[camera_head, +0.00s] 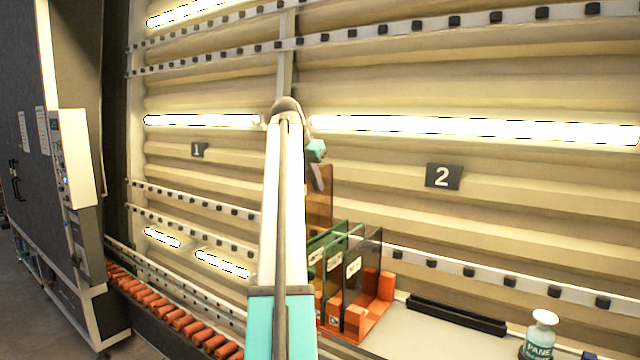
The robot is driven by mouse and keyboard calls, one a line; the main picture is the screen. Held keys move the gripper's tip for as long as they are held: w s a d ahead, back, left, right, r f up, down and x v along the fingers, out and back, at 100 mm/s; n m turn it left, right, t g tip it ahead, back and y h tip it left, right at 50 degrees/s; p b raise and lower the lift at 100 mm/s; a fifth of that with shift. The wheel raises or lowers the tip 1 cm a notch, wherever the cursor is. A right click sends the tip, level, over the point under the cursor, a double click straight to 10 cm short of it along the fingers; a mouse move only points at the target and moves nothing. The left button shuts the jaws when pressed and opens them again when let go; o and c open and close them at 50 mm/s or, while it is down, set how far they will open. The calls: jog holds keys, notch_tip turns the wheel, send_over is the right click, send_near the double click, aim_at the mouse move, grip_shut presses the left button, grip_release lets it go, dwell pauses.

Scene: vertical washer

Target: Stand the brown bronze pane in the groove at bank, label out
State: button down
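The brown bronze pane (321,208) shows just right of my arm, upright, its top edge higher than the other panes. Its lower part is hidden behind a green pane and my arm. My gripper (318,178) is at the upper part of the brown pane, below a teal wrist part. The fingers are small and partly hidden, so I cannot tell whether they grip the pane. No label on the brown pane can be made out. A long black bar (456,314) lies on the light bench top at right; a groove in it is not clear.
An orange rack (382,290) holds green and dark panes (368,265) with white labels, close by my gripper. A bottle marked PANE (540,338) stands at front right. Orange rollers (170,312) run along the left.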

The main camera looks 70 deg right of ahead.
jog(key=w+a+f+n+t+b, duration=0.2)
jog(key=w+a+f+n, duration=0.1)
jog(key=w+a+f, duration=0.65)
jog(key=w+a+f+n+t+y+b, duration=0.15)
jog(key=w+a+f+n, duration=0.35)
jog(key=w+a, duration=0.75)
jog(key=w+a+f+n+t+h+b, duration=0.1)
jog(key=w+a+f+n+t+b, duration=0.1)
jog(key=w+a+f, duration=0.9)
jog(key=w+a+f+n+t+y+b, duration=0.1)
jog(key=w+a+f+n, duration=0.25)
jog(key=a, duration=0.65)
jog(key=w+a+f+n+t+y+b, duration=0.15)
jog(key=w+a+f, duration=0.35)
jog(key=a, duration=0.6)
jog(key=s+a+f+n+y+b, duration=0.1)
jog(key=a+f+n, duration=0.2)
jog(key=a, duration=0.9)
jog(key=a+f+n+y+b, duration=0.2)
jog(key=a+f, duration=0.5)
jog(key=a, duration=0.6)
jog(key=shift+s+a+f+n, duration=0.2)
jog(key=shift+s+f+n, duration=0.15)
jog(key=shift+n, duration=0.05)
jog(key=shift+s, duration=0.1)
